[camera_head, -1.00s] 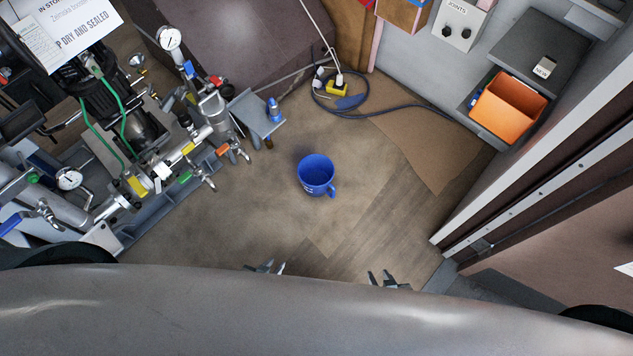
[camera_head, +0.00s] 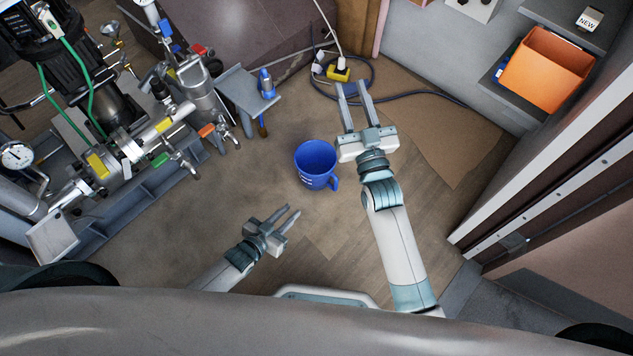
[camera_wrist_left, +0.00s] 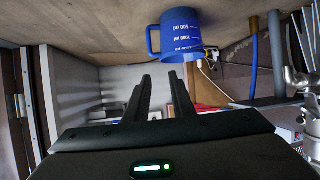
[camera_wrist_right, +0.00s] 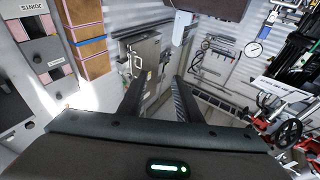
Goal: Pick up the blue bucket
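The blue bucket (camera_head: 315,165) stands upright on the floor in the head view, with its handle at the lower right. It also shows in the left wrist view (camera_wrist_left: 181,36) with white volume marks, beyond the fingers and upside down in that picture. My left gripper (camera_head: 291,212) is below and left of the bucket in the head view, fingers apart and empty, not touching it. My right gripper (camera_head: 352,90) is above and right of the bucket, fingers apart and empty. The right wrist view shows its open fingers (camera_wrist_right: 157,92) but no bucket.
Pipework with valves (camera_head: 130,140) stands at the left, with a small grey stand (camera_head: 240,90) near the bucket. A yellow socket block (camera_head: 338,75) and dark cable lie behind. An orange bin (camera_head: 546,70) sits at upper right. Floor around the bucket is clear.

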